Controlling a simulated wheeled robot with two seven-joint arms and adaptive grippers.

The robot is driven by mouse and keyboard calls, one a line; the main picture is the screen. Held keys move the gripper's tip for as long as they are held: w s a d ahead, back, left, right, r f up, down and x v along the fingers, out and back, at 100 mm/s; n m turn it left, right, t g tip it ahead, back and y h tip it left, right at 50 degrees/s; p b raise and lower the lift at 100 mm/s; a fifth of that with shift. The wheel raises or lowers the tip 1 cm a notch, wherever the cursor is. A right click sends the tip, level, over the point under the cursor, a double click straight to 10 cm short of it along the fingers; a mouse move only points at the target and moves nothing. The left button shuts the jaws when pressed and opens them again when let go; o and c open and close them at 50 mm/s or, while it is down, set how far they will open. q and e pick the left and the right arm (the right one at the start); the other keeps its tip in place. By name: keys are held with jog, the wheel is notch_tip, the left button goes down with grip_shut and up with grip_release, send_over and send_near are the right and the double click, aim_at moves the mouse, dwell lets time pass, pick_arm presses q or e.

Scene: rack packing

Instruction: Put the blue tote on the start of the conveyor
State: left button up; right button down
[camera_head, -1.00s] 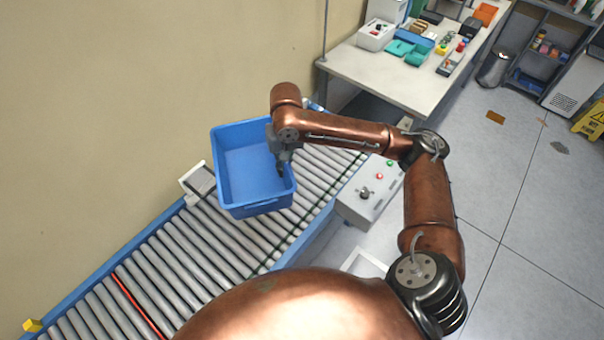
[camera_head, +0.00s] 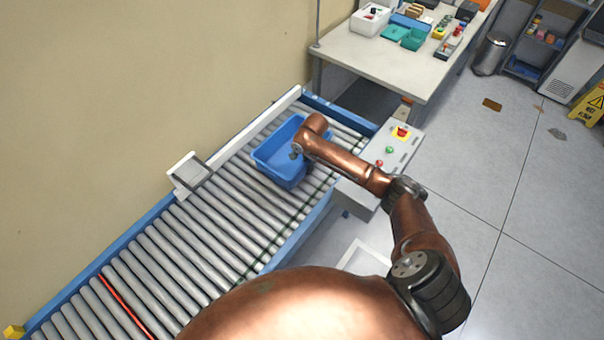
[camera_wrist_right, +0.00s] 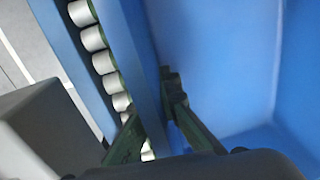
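The blue tote (camera_head: 277,172) is over the rollers at the far end of the conveyor (camera_head: 215,232), near the control box. It looks upright and turned roughly along the conveyor. I cannot tell whether its base touches the rollers. My right gripper (camera_head: 295,153) is at the tote's near-right side, partly hidden by its own wrist. In the right wrist view, the fingers (camera_wrist_right: 152,112) straddle the tote's wall (camera_wrist_right: 148,72), one inside and one outside, and look closed on it. My left gripper is out of view.
A control box (camera_head: 392,155) with buttons stands along the conveyor's right side. A white guide rail (camera_head: 243,134) and a small bracketed panel (camera_head: 188,174) line the wall side. A cluttered table (camera_head: 385,66) stands beyond the far end. The nearer rollers are clear.

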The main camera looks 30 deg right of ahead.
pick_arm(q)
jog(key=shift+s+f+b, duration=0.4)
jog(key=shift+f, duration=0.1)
pick_arm(e)
notch_tip(320, 180, down, 5)
jog(key=shift+w+f, duration=0.1)
jog(key=c, duration=2.6)
grip_release()
jog(key=shift+f, duration=0.15)
jog(key=o, duration=0.4)
jog(key=shift+o, duration=0.2)
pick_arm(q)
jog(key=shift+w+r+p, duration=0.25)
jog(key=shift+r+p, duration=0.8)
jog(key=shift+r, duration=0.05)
pick_arm(e)
notch_tip(320, 180, up, 12)
jog(key=s, duration=0.1)
jog(key=shift+d, duration=0.15)
jog(key=shift+s, duration=0.1)
